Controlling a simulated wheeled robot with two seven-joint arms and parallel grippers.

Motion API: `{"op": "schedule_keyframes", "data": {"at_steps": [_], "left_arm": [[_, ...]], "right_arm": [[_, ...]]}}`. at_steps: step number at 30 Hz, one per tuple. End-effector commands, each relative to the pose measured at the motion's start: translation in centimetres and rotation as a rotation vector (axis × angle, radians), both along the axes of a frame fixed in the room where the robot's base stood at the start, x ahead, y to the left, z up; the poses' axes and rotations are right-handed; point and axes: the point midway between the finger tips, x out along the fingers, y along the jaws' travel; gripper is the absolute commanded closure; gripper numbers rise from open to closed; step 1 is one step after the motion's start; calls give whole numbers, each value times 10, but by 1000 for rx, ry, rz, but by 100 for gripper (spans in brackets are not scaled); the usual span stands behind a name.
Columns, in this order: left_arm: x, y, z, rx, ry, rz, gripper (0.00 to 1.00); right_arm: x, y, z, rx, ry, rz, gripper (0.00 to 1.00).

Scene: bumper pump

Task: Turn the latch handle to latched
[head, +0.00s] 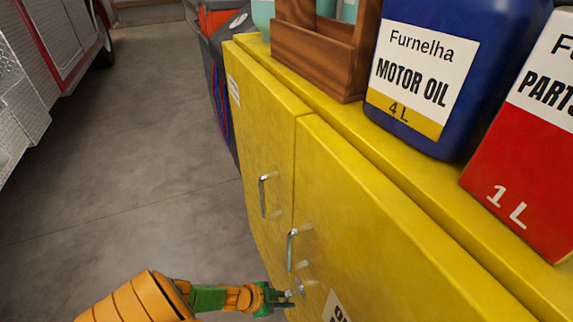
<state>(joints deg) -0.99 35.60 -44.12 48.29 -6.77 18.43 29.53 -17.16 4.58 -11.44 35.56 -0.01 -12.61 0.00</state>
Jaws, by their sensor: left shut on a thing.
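The latch handle (300,286) is a small metal piece on the front of the yellow cabinet's right door, just below that door's pull handle. My left gripper (287,297) reaches in from the bottom left and is shut on the latch handle. The fingertips partly cover it, so its exact angle is hard to tell. My right gripper is not in view.
The yellow cabinet (375,235) has two closed doors with metal pull handles (263,196) and (290,250). On top stand a wooden caddy (310,55), a blue motor oil jug (420,75) and a red container (520,165). Grey floor (130,160) is clear at left.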

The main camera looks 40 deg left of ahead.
Motion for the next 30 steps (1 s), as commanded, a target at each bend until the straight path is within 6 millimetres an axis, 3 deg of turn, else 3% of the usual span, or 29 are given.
{"op": "schedule_keyframes", "data": {"at_steps": [10, 26, 27, 30], "left_arm": [[-1, -7, 0, -113, 41, 0, 100], [-1, -10, 1, -135, 48, 0, 100], [-1, -10, 1, -135, 48, 0, 71], [-2, -10, 1, -134, 48, 0, 49]], "right_arm": [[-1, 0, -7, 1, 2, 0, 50], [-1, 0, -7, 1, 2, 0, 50], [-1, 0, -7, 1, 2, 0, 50], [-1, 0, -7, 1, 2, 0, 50]]}}
